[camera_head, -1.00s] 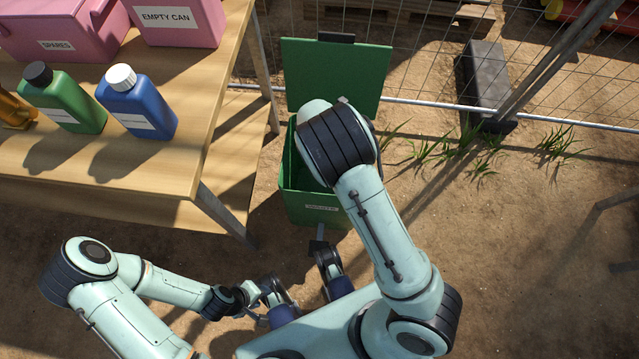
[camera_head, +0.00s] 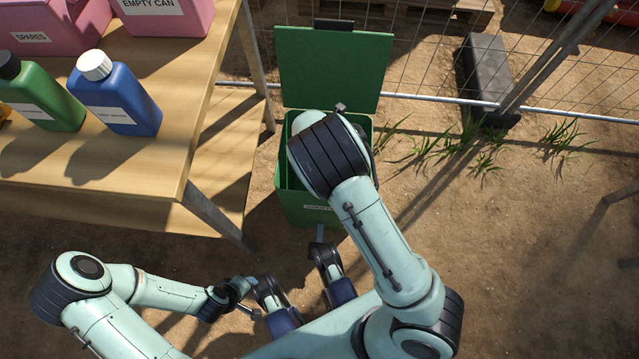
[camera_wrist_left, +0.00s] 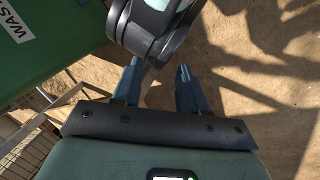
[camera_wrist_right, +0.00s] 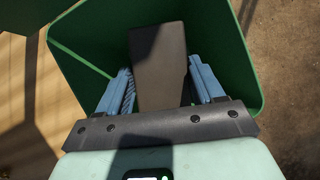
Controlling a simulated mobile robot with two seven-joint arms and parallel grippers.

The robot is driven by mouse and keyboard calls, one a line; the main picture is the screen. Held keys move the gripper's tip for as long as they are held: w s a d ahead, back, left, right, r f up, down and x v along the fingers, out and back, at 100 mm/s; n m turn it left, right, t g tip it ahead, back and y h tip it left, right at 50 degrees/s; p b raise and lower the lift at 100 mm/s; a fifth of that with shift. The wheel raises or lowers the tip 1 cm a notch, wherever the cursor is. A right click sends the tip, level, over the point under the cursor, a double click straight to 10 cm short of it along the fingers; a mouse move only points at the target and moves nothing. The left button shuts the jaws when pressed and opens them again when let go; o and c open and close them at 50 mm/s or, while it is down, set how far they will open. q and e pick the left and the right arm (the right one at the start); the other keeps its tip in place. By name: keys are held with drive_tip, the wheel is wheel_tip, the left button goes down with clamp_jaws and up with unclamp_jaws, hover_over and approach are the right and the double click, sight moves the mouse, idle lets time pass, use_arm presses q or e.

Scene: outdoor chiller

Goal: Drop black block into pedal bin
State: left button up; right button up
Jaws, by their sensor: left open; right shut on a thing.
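The green pedal bin (camera_head: 296,209) stands on the ground with its lid (camera_head: 335,68) up. Its mouth is partly hidden by my right arm in the head view. In the right wrist view, my right gripper (camera_wrist_right: 160,70) is shut on the black block (camera_wrist_right: 158,58), which shows against the inside of the bin (camera_wrist_right: 225,50). The right gripper is hidden behind the arm in the head view. My left gripper (camera_wrist_left: 159,72) is open and empty, low in front of the bin, with part of my own body beyond its fingers.
A wooden table (camera_head: 150,170) stands left of the bin, with a blue bottle (camera_head: 122,105), a green bottle (camera_head: 45,95) and pink containers (camera_head: 165,15). A wire fence (camera_head: 430,60) runs behind. The sandy ground on the right (camera_head: 500,240) is mostly clear.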

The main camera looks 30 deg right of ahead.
use_arm(q)
drive_tip(key=shift+w, duration=0.1)
use_arm(e)
drive_tip(key=o, duration=1.3)
drive_tip(key=shift+c, duration=0.2)
use_arm(q)
drive_tip(key=s+d+r+g+p, duration=0.2)
drive_tip(key=s+r+p, duration=0.2)
drive_tip(key=s+r, duration=0.1)
drive_tip(key=shift+s+d+h, duration=0.2)
drive_tip(key=shift+s+h, duration=0.2)
use_arm(e)
drive_tip(key=v, duration=1.3)
drive_tip(key=shift+s+a+r, duration=0.1)
drive_tip(key=shift+s+a, duration=0.05)
drive_tip(key=shift+a, duration=0.05)
